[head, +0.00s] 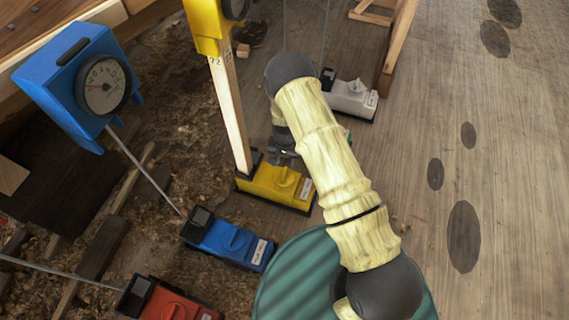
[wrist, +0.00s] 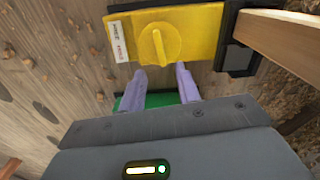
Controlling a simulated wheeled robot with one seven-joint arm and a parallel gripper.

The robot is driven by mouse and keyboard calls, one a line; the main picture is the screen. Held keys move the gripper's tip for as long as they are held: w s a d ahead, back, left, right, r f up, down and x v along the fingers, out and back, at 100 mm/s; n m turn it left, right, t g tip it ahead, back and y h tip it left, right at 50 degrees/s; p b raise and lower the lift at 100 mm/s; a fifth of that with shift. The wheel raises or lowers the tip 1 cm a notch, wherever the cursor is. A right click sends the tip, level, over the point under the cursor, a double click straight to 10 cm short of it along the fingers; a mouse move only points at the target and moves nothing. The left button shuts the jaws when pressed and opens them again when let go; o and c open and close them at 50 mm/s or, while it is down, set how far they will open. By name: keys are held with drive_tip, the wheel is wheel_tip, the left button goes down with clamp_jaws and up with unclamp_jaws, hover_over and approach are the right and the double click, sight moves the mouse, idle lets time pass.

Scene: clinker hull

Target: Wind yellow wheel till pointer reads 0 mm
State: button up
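The yellow wheel (wrist: 160,43) is a round knob with a raised bar across it, on top of a yellow box (wrist: 205,18) with a white label. It also shows in the head view (head: 285,176). My gripper (wrist: 161,72) is open, its two pale purple fingertips apart near the wheel's lower edge in the wrist view. Nothing is between them, and I cannot tell whether they touch the wheel. In the head view my arm partly covers the gripper. A yellow gauge housing (head: 204,22) tops the wooden post; its pointer and reading cannot be made out.
A blue box (head: 228,242) and a red box (head: 168,301) with similar knobs stand at the lower left. A blue dial gauge (head: 68,75) is at upper left. A grey-white box (head: 350,98) stands behind my arm. Plank floor (head: 480,130) at right is open.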

wheel_tip(320, 180, up, 9)
drive_tip(key=p, duration=0.2)
drive_tip(key=shift+f+p, duration=0.2)
drive_tip(key=shift+p, duration=0.15)
